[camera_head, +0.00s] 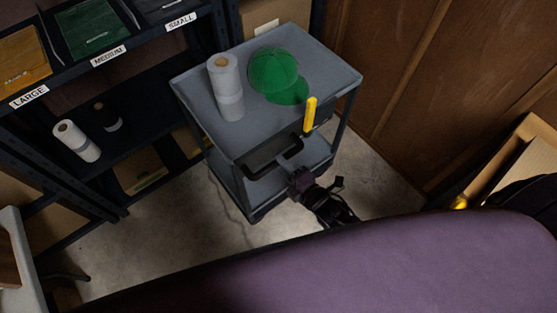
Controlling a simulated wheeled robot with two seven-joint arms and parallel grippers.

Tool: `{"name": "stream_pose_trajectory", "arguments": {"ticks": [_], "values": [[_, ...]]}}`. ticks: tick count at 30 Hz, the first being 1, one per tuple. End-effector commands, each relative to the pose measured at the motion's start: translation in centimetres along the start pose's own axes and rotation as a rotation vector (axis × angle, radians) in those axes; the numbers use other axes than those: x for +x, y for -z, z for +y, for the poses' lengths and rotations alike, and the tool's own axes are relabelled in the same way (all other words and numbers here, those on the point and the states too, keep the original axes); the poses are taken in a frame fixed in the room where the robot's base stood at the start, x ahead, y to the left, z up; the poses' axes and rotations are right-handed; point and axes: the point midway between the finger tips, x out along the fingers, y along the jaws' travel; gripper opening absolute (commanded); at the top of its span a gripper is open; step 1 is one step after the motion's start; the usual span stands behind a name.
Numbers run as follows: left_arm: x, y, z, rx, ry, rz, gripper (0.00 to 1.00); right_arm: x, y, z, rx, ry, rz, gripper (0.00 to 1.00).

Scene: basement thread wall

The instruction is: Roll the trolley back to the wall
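The grey two-tier trolley (195,93) stands upright on the concrete floor in the middle of the view. Its top carries a white roll standing on end (225,85) and a green domed object (273,72). A yellow-handled item (310,114) sticks up at the near right edge. A dark handle or recess (268,156) is on the near side. My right gripper (288,168) is at this near side, by the dark handle; whether it touches or grips it I cannot tell. My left gripper is out of view.
The wooden wall (420,80) rises behind and right of the trolley. Dark shelving (110,180) with labelled bins and white rolls (76,141) stands close on the left. An open cardboard box (520,150) is at the right. Bare floor (170,240) shows at the near left.

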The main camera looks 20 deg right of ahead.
Motion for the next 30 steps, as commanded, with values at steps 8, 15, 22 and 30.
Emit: {"name": "stream_pose_trajectory", "arguments": {"ticks": [8, 15, 22, 30], "values": [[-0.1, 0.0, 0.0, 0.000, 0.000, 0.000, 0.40, 3.2, 0.0, 0.0, 0.001, 0.002, 0.000, 0.40], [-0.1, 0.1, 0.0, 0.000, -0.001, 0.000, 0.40, 3.5, 0.0, -0.1, 0.001, 0.003, 0.001, 0.40], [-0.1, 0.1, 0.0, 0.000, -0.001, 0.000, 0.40, 3.5, 0.0, -0.1, 0.001, 0.003, 0.000, 0.19], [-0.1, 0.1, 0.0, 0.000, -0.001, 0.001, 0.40, 3.5, 0.0, -0.1, 0.002, 0.003, 0.000, 0.00]]}}
